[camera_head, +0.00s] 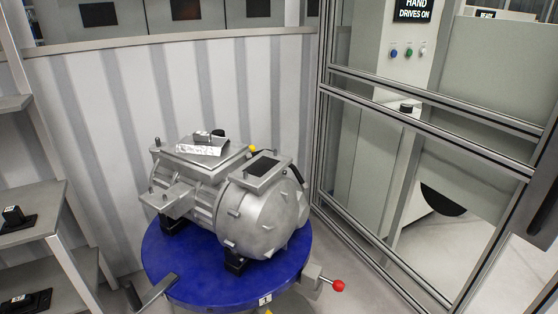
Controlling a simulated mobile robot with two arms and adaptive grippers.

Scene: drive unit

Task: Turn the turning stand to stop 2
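The turning stand has a round blue top (165,262) in the lower middle of the head view. A grey drive unit (270,218) sits on it on dark feet, with its rounded end toward the lower right. A small white tag reading "1" (265,299) is at the front rim. A lever with a red knob (338,285) sticks out at the rim's right side. A grey bar (158,289) reaches the rim at the front left. The stand's lower part is cut off by the frame. Neither of my grippers can be made out in this view.
Grey shelves (35,212) with small dark parts stand at the left. A metal-framed fence (430,97) with clear panels runs along the right. Behind it is a cabinet with a "HAND DRIVES ON" sign (413,9). A striped wall (90,100) stands behind the stand.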

